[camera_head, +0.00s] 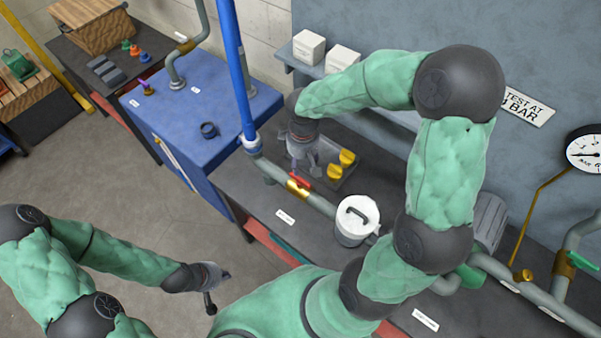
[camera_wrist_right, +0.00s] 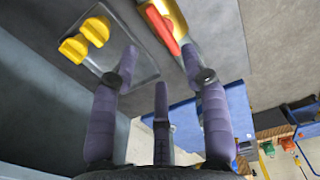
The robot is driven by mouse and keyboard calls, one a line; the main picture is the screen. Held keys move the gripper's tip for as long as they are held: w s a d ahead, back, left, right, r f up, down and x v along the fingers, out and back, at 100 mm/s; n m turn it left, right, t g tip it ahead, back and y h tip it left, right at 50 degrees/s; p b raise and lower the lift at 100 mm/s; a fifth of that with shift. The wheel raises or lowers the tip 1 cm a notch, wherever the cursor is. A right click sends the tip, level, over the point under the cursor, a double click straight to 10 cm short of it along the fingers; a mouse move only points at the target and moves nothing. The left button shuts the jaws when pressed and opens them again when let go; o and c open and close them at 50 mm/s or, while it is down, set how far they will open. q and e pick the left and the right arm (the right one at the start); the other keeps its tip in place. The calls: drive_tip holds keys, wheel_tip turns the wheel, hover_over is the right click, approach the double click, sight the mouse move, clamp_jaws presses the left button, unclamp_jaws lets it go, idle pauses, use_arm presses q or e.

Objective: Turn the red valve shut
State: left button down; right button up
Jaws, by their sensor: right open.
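The red valve handle (camera_head: 300,181) sits on a brass valve body (camera_head: 296,190) in the grey pipe on the dark bench. It points roughly along the pipe; its exact angle is hard to tell. My right gripper (camera_head: 306,164) hangs just behind and above the handle, open and empty. In the right wrist view, the red handle (camera_wrist_right: 163,30) shows beyond the spread fingertips of the right gripper (camera_wrist_right: 159,62), nearer the right finger, with no clear contact. My left gripper (camera_head: 218,290) is low at the left, over the floor, away from the valve; its jaws are too small to read.
A tray with yellow-handled parts (camera_head: 342,166) lies close behind the valve. A blue upright pipe (camera_head: 237,75) rises on the left, beside a blue cabinet (camera_head: 195,100). A pressure gauge (camera_head: 586,150) is at far right.

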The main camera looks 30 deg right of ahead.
sight(300, 181)
wheel_tip(300, 181, down, 8)
drive_tip(key=shift+w+f+b, duration=0.1)
drive_tip(key=shift+f+b, duration=0.1)
drive_tip(key=shift+b, duration=0.5)
drive_tip(key=shift+c, duration=0.3)
clamp_jaws()
